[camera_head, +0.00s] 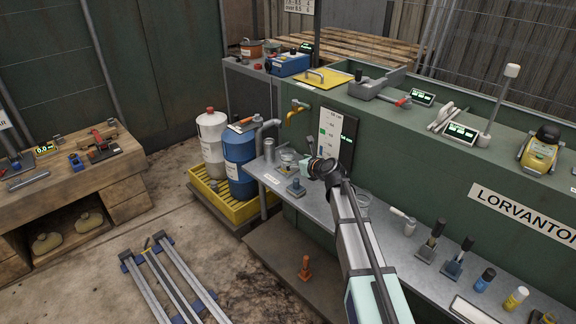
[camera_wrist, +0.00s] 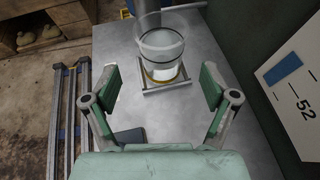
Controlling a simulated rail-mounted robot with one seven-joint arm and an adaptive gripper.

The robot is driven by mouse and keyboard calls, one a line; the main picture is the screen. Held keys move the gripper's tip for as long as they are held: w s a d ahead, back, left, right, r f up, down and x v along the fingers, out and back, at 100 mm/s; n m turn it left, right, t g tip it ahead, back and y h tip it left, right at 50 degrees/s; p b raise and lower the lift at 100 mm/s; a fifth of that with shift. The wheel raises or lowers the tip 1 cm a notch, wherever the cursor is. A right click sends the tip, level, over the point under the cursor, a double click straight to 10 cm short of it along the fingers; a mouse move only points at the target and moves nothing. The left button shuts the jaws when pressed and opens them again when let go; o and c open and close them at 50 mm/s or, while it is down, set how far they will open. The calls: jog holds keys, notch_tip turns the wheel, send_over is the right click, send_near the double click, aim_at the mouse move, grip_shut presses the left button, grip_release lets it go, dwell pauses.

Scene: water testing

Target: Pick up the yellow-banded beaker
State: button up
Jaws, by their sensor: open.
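The yellow-banded beaker (camera_wrist: 161,57) is a clear glass vessel in the wrist view, with a dark ring at mid-height and a yellow band near its base. It stands upright on a small metal frame (camera_wrist: 178,87) on the bench. In the head view the beaker (camera_head: 288,157) shows small, just left of my gripper (camera_head: 309,164). My gripper also shows in the wrist view (camera_wrist: 160,82). It is open and empty, with one green-grey finger on each side of the picture. The beaker is ahead of the fingers, about centred between them and not visibly touched.
A grey metal cylinder (camera_wrist: 147,16) stands close behind the beaker. A small dark block (camera_wrist: 130,136) lies on the steel bench (camera_wrist: 112,45) by the left finger. The green wall panel with a marked white gauge (camera_wrist: 299,90) rises close on the right.

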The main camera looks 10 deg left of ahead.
aim_at(292, 160)
jog(key=b+x, duration=0.1)
jog(key=x, duration=0.6)
jog(key=shift+w+f+b, duration=0.1)
jog(key=shift+w+b, duration=0.05)
jog(key=shift+b, duration=0.15)
jog(key=c, duration=1.3)
jog(key=shift+r+p, duration=1.4)
jog(key=shift+r, duration=3.65)
